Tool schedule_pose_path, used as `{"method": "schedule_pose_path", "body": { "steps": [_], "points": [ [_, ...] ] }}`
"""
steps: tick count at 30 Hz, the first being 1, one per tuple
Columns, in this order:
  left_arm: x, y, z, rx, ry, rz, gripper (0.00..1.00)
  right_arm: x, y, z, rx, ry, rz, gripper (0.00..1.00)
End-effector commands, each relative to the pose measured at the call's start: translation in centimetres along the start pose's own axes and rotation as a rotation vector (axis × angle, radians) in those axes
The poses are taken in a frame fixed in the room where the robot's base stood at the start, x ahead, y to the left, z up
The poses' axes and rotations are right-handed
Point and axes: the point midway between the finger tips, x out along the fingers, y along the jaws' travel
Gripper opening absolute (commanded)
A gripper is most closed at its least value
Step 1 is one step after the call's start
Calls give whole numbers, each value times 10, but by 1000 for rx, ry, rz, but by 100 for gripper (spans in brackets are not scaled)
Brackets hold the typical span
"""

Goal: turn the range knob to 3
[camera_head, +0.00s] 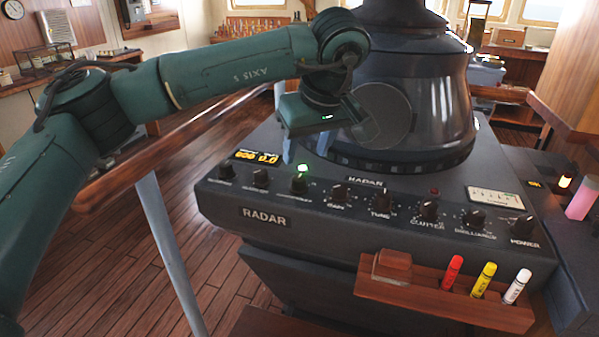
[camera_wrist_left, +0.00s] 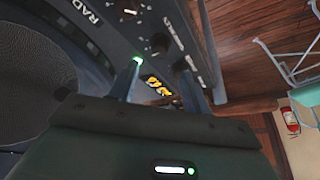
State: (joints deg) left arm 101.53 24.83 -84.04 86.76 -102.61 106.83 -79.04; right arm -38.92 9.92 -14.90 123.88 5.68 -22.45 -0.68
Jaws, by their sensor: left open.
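The grey radar console (camera_head: 265,217) carries a row of black knobs along its sloping front. The labels GAIN, TUNE, CLUTTER and POWER can be made out. The labels under the three leftmost knobs, the left (camera_head: 226,171), the second (camera_head: 261,177) and the third (camera_head: 299,184), are too blurred to read, so I cannot tell which is the range knob. My left gripper (camera_head: 303,150) hangs open above and behind the third knob, apart from the knobs. In the left wrist view its two fingers (camera_wrist_left: 160,88) stand apart with nothing gripped. My right gripper is not in view.
A yellow digital display (camera_head: 256,158) and a lit green lamp (camera_head: 303,168) sit near the left knobs. The dark radar hood (camera_head: 440,110) rises close behind my gripper. A wooden tray (camera_head: 430,299) with markers juts from the front right. Open floor lies left.

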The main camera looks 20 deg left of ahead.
Motion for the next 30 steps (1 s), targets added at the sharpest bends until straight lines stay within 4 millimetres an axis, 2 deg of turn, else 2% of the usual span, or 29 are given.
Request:
{"method": "schedule_pose_path", "body": {
  "steps": [1, 6, 12, 24, 30],
  "points": [
    [12, -1, 0, -1, -4, -2, 48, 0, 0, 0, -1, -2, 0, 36],
    [45, 0, 0, 0, -3, -1, 48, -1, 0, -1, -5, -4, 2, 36],
    [69, 0, 0, -1, -2, 0, 48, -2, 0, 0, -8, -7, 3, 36],
    [76, 0, 1, -1, -2, 3, 48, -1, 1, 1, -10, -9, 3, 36],
    [76, 0, 1, -1, -2, 2, 32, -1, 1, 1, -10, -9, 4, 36]
  ]
}}
